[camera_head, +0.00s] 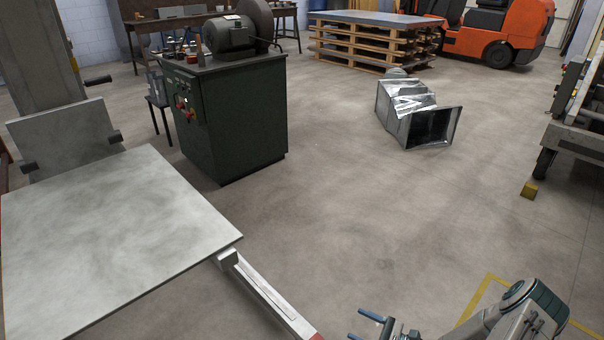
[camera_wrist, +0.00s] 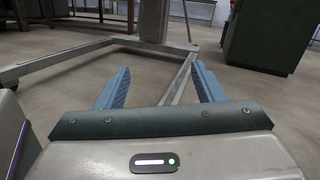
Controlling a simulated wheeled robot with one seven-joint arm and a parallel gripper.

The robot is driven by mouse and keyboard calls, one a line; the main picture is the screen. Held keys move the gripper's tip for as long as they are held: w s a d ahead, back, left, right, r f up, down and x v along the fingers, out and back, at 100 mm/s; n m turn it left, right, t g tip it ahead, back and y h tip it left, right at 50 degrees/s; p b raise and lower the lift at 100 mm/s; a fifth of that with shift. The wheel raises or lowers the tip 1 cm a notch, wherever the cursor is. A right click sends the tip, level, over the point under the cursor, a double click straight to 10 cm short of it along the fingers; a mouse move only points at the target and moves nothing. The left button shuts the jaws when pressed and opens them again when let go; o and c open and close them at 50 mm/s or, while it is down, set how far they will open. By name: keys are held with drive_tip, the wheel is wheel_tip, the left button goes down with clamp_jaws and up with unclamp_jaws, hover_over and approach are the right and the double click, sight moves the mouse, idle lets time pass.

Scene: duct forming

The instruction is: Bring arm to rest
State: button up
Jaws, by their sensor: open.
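My gripper (camera_head: 372,328) shows at the bottom of the head view, low and right of centre, with its blue fingers pointing left. In the wrist view its two blue fingers (camera_wrist: 160,88) stand wide apart with nothing between them. The gripper is open and empty. Part of my arm shows at the bottom right of the head view, folded near my body. The fingers touch nothing that I can see.
A grey sheet-topped table (camera_head: 120,235) stands at left, with a pale rail (camera_head: 265,290) reaching toward the gripper. A dark green cabinet (camera_head: 235,120) stands behind. A metal duct (camera_head: 408,108) lies on the floor. Pallets (camera_head: 365,45) and an orange forklift (camera_head: 500,30) are farther back.

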drive_tip(key=s+a+r+n+g+h+p, duration=0.1)
drive_tip(key=s+r+n+h+p, duration=0.4)
drive_tip(key=r, duration=1.7)
drive_tip(key=s+a+r+n+g+h+p, duration=0.1)
drive_tip(key=s+r+n+g+h+p, duration=0.2)
drive_tip(key=r+n+p, duration=0.6)
drive_tip(key=s+a+r+n+g+h+p, duration=0.1)
drive_tip(key=s+r+n+h+p, duration=0.6)
drive_tip(key=r, duration=2.9)
drive_tip(key=g+h+p, duration=0.1)
drive_tip(key=p, duration=0.6)
drive_tip(key=shift+s+g+h, duration=0.15)
drive_tip(key=shift+g+h, duration=0.15)
drive_tip(key=shift+h, duration=0.1)
drive_tip(key=shift+s+d+r+p, duration=0.1)
drive_tip(key=shift+s+r+p, duration=0.1)
drive_tip(key=shift+r+p, duration=0.2)
drive_tip(key=shift+c, duration=0.3)
